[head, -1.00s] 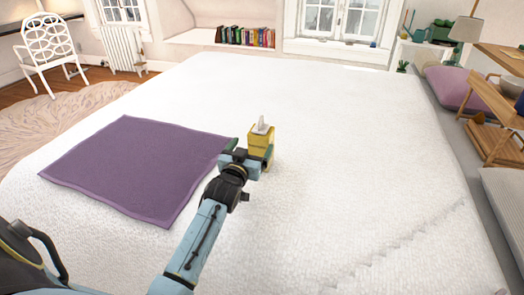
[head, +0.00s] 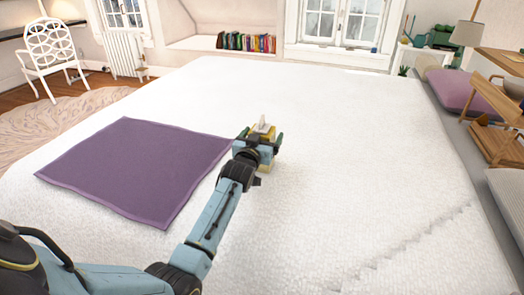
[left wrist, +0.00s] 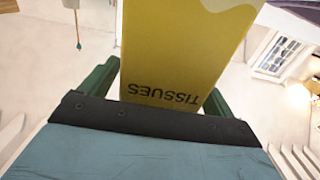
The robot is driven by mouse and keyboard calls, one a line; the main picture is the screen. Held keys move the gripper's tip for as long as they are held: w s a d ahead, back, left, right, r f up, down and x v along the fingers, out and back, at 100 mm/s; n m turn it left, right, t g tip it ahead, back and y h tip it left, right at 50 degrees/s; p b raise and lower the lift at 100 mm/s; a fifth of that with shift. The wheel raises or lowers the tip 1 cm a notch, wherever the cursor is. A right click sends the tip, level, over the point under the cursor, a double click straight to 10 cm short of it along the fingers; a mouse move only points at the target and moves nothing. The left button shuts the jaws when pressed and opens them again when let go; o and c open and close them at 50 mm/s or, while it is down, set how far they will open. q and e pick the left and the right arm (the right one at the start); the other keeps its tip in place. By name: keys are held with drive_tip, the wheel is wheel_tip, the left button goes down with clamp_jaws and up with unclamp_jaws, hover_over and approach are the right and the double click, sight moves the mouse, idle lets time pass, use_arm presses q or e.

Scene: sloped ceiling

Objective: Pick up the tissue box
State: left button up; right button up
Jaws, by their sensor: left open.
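The yellow tissue box (head: 264,130) stands on the white bed with a white tissue sticking out of its top. In the head view its lower part is hidden behind my left gripper (head: 260,140). In the left wrist view the box (left wrist: 180,55) fills the middle, with the word TISSUES upside down. The left gripper (left wrist: 160,92) is open, with one green finger on each side of the box. A gap shows at the left finger; the right finger is very close to the box, and I cannot tell if it touches. My right gripper is not in view.
A purple blanket (head: 130,170) lies flat on the bed (head: 350,130), left of the gripper. The bed is clear to the right and behind. A wooden shelf unit (head: 490,130) and a purple cushion (head: 470,90) are at the far right.

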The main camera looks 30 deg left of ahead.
use_arm(q)
drive_tip(key=c, duration=1.1)
drive_tip(key=shift+c, duration=0.2)
drive_tip(key=shift+r, duration=0.15)
